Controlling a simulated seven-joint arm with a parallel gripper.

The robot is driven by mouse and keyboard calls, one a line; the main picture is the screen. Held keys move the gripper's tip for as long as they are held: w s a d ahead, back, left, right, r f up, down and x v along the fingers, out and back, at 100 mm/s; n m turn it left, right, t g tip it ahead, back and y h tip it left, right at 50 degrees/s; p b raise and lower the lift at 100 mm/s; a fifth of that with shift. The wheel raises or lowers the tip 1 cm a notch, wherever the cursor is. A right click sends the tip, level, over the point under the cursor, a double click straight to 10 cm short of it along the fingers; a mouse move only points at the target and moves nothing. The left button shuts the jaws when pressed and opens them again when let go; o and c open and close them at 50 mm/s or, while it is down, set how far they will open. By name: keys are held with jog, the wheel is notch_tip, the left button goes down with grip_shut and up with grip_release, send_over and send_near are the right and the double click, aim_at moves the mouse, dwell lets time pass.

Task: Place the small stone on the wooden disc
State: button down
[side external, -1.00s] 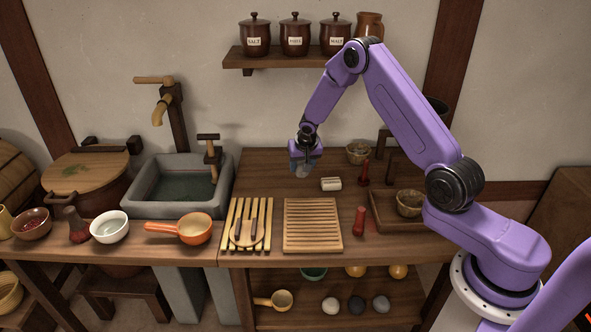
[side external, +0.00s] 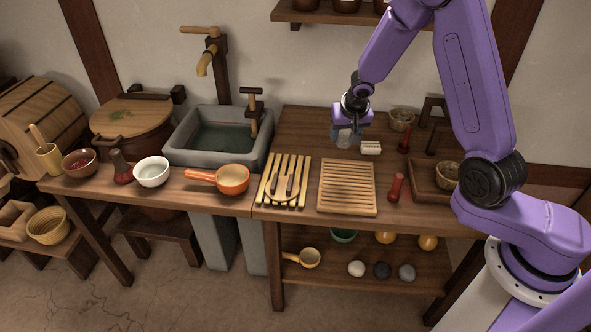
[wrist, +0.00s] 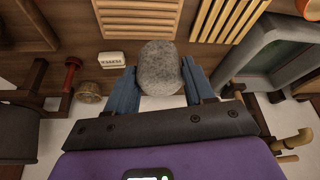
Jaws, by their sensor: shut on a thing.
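The small stone (wrist: 161,68) is grey, speckled and rounded. In the wrist view it sits between the two blue fingers of my gripper (wrist: 162,88), which is shut on it. In the side view my gripper (side external: 346,138) points down over the back of the worktable, with the grey stone partly showing between its fingers. A round wooden disc (side external: 283,197) lies on the yellow slatted rack (side external: 302,166), in front and to the left of my gripper. Two dark strips show on the disc.
A brown slatted board (side external: 347,187) lies right of the rack. A small pale block (side external: 371,148) lies beside my gripper. A red pestle-like piece (side external: 396,187) stands to the right. The stone sink (side external: 187,155) and orange pan (side external: 233,179) are left. More stones sit on the lower shelf.

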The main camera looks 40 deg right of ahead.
jog(key=s+a+r+n, duration=0.1)
jog(key=s+a+r, duration=0.15)
jog(key=a, duration=0.35)
jog(key=s+a+r+n, duration=0.1)
jog(key=s+a+r, duration=0.1)
jog(key=s+a, duration=0.35)
send_over(283, 189)
notch_tip(283, 189, down, 10)
jog(key=shift+f, duration=1.5)
jog(key=shift+f, duration=0.6)
jog(key=shift+c, duration=2.1)
grip_release()
jog(key=shift+r+m, duration=0.15)
jog(key=shift+m, duration=0.15)
